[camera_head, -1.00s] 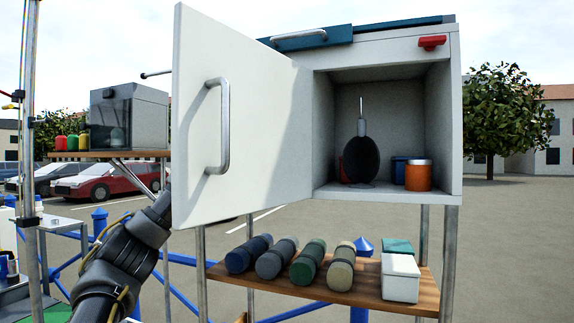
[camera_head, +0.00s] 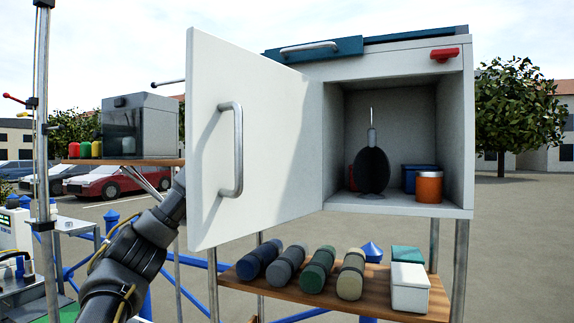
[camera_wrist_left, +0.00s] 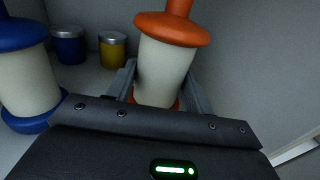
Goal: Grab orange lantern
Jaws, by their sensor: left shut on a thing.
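The orange lantern (camera_wrist_left: 165,60) stands in the middle of the left wrist view, with an orange cap and base and a pale body. My left gripper (camera_wrist_left: 161,88) is shut on its body, one finger at each side. A blue lantern (camera_wrist_left: 28,80) of the same shape stands to the left, apart from the gripper. In the head view my left forearm (camera_head: 140,250) runs up behind the open white door; the hand and the orange lantern are hidden there. My right gripper is in neither view.
The white door (camera_head: 255,130) stands wide open. The cabinet holds an orange canister (camera_head: 429,187). Rolls lie on the wooden shelf (camera_head: 385,298) below, with a white box (camera_head: 409,288). In the wrist view a blue jar (camera_wrist_left: 69,45) and a yellow jar (camera_wrist_left: 112,50) stand behind the lanterns.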

